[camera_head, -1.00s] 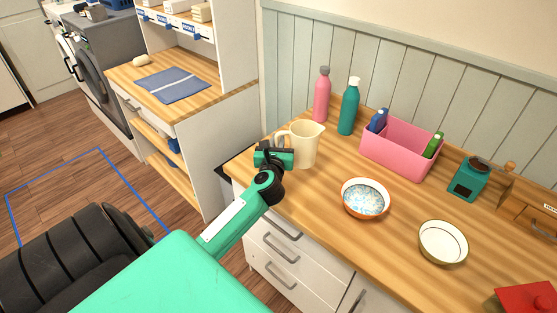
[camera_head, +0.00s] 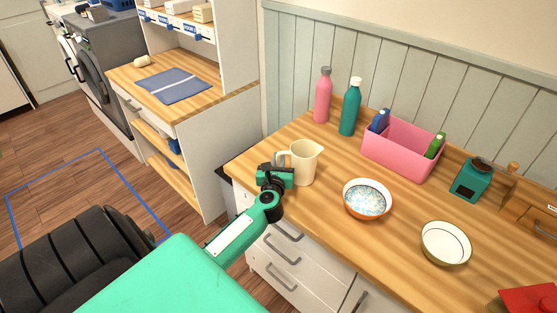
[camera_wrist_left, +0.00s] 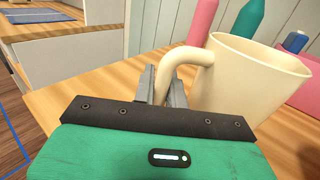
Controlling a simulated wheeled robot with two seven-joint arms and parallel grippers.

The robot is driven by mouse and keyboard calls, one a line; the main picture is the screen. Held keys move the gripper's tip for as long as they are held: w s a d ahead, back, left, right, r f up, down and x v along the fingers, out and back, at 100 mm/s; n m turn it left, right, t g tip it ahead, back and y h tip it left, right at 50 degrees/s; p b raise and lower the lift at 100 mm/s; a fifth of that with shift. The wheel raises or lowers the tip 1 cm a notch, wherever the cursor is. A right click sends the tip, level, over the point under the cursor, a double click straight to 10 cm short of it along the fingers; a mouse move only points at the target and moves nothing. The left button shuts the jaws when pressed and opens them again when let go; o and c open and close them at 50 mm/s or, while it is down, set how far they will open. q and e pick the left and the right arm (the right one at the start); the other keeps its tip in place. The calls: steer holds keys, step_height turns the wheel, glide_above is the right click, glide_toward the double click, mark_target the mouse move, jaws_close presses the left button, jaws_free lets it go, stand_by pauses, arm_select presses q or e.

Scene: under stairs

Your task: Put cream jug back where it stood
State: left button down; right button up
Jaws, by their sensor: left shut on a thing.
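The cream jug (camera_head: 304,163) is upright at the left part of the wooden counter (camera_head: 330,222), near its front edge. I cannot tell whether its base touches the counter. My left gripper (camera_head: 281,166) is shut on the jug's handle, on the jug's left side. In the left wrist view the gripper's fingers (camera_wrist_left: 160,85) close around the handle, and the jug's body (camera_wrist_left: 245,75) stands to the right with its open top showing. My right gripper is not in view.
A pink bottle (camera_head: 322,96) and a teal bottle (camera_head: 350,107) stand behind the jug by the wall. A pink bin (camera_head: 400,159), a patterned bowl (camera_head: 367,200) and a white bowl (camera_head: 446,243) are to the right. Bare counter lies between jug and bottles.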

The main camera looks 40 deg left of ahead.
arm_select(q)
steer(key=c, duration=1.4)
jaws_free()
steer(key=shift+f, duration=0.1)
steer(key=shift+c, duration=0.2)
steer(key=shift+r, duration=0.25)
steer(key=shift+s+d+f, duration=0.2)
steer(key=shift+s, duration=0.1)
steer(key=b+v, duration=0.2)
steer(key=v, duration=0.8)
steer(key=shift+s+d, duration=0.1)
steer(key=shift+s, duration=0.05)
steer(key=shift+s+d+b, duration=0.3)
steer(key=shift+s, duration=0.1)
steer(key=shift+r, duration=0.1)
